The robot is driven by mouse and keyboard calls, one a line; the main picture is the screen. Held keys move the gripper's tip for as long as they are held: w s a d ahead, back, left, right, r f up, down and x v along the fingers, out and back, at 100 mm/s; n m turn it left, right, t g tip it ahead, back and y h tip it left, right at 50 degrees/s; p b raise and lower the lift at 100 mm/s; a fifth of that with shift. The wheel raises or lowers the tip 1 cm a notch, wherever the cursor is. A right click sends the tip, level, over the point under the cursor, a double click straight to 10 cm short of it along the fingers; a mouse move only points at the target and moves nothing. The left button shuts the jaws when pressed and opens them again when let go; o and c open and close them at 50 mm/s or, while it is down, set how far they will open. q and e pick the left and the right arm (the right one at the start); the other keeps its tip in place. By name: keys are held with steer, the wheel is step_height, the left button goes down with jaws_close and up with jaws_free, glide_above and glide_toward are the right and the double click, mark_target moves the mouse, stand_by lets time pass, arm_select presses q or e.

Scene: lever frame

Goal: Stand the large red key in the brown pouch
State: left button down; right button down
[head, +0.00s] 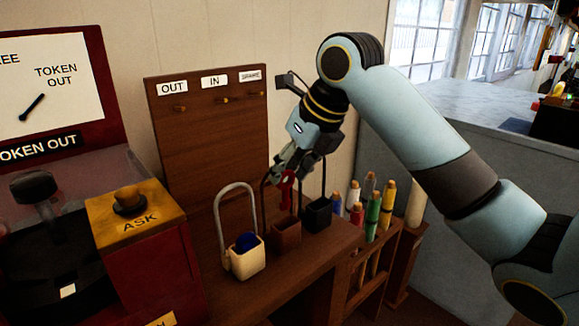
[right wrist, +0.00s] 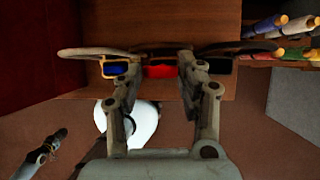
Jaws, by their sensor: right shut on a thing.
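The large red key (head: 287,192) is in my right gripper (head: 284,178), which is shut on it. The key hangs roughly upright over the brown pouch (head: 286,234), its lower end close to the pouch's mouth. I cannot tell whether its tip is inside. In the right wrist view red (right wrist: 160,72) shows at the brown pouch's place, between my right gripper's fingers (right wrist: 163,72). A jointed grey part at that view's lower left looks like my left gripper (right wrist: 42,155); its jaws are unclear.
A cream pouch (head: 246,266) with a blue thing (head: 246,241) in it stands left of the brown pouch. A black pouch (head: 317,217) stands right. All have tall loop handles. Several coloured staffs (head: 373,215) stand in a rack at right. A peg board (head: 205,140) rises behind.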

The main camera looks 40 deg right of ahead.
steer(key=shift+f+b, duration=0.65)
steer(key=shift+f, duration=0.3)
steer(key=shift+f, duration=0.2)
steer(key=shift+f+b, duration=3.2)
steer(key=shift+f, duration=0.2)
steer(key=c, duration=0.7)
jaws_free()
steer(key=p+v, duration=0.7)
